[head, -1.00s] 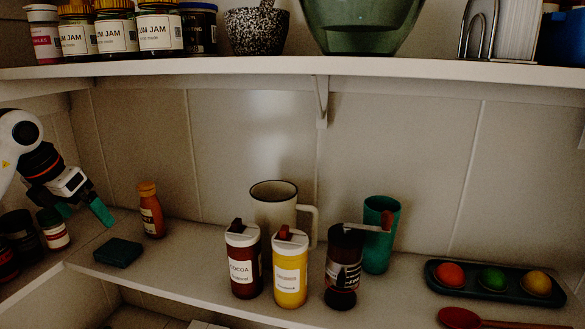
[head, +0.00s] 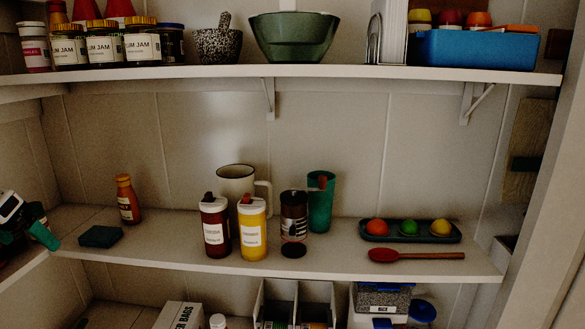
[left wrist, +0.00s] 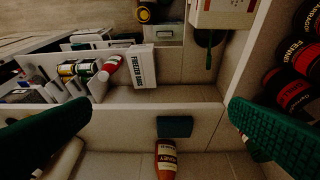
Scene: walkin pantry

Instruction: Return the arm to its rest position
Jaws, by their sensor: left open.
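My left gripper (head: 30,238) shows at the left edge of the head view, with a white and black wrist and green fingers. In the left wrist view the two green fingers (left wrist: 160,106) stand wide apart with nothing between them. In the head view the gripper is left of a dark teal block (head: 100,236) and an orange-brown bottle (head: 128,202) on the middle shelf. In the left wrist view the block (left wrist: 174,127) and the bottle, labelled honey (left wrist: 166,160), lie beyond the fingers. My right gripper is in neither view.
The middle shelf (head: 350,262) holds a cocoa jar (head: 215,228), a yellow jar (head: 252,230), a mug (head: 236,180), a green cup (head: 320,200) and a red spoon (head: 415,256). Dark jars (left wrist: 295,85) stand close to one finger at right in the wrist view. The upper shelf (head: 330,72) overhangs.

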